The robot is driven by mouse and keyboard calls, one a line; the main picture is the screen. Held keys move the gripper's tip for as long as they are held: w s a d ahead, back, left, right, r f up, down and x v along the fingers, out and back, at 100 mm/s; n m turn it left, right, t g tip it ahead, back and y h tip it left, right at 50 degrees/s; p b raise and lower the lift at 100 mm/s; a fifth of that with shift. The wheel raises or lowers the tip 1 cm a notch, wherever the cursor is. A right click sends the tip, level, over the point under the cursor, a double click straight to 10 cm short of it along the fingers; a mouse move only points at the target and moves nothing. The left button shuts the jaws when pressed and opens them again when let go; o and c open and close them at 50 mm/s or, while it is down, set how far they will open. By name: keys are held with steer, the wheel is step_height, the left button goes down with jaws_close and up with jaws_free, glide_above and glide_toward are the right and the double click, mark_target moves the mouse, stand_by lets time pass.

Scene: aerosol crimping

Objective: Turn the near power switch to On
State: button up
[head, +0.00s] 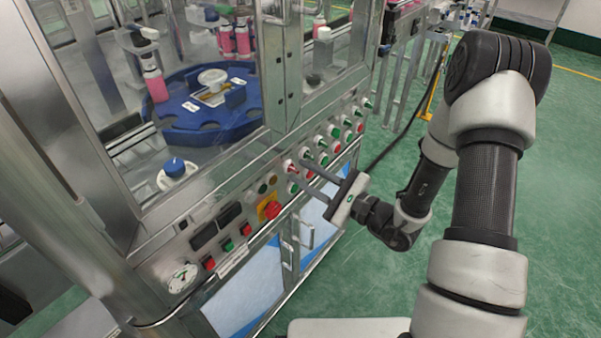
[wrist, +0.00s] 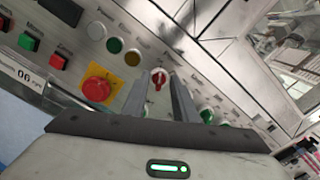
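A small switch with a red handle on a pale round base (wrist: 158,79) sits on the metal control panel in the wrist view. It also shows in the head view (head: 290,166), near the fingertips. The handle stands roughly upright in the wrist picture; its label is too small to read. My gripper (head: 297,170) reaches the panel from the right. Its two fingers (wrist: 160,84) are apart, with the switch showing between their tips. I cannot tell whether either finger touches it.
A red emergency knob on a yellow plate (head: 270,208) is left of the fingers. Several green and red controls (head: 334,131) line the panel to the right. A blue rotary table (head: 215,122) stands behind the glass. The green floor (head: 400,270) in front is open.

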steer(key=shift+w+a, duration=0.4)
steer(key=shift+a, duration=0.2)
jaws_close()
steer(key=shift+d+r+m, duration=0.1)
steer(key=shift+m, duration=0.3)
steer(key=m+p, duration=0.1)
steer(key=m, duration=0.1)
steer(key=m+p, duration=0.2)
steer(key=shift+w+d+r+m, duration=0.1)
steer(key=shift+w+m, duration=0.1)
steer(key=shift+m, duration=0.2)
steer(key=m+p, duration=0.2)
steer(key=m, duration=0.2)
steer(key=shift+w+d+p, duration=0.1)
steer(key=shift+p, duration=0.3)
steer(key=shift+f+m+p, duration=0.2)
steer(key=shift+m+p, duration=0.35)
steer(key=shift+m, duration=0.55)
steer(key=shift+f, duration=0.1)
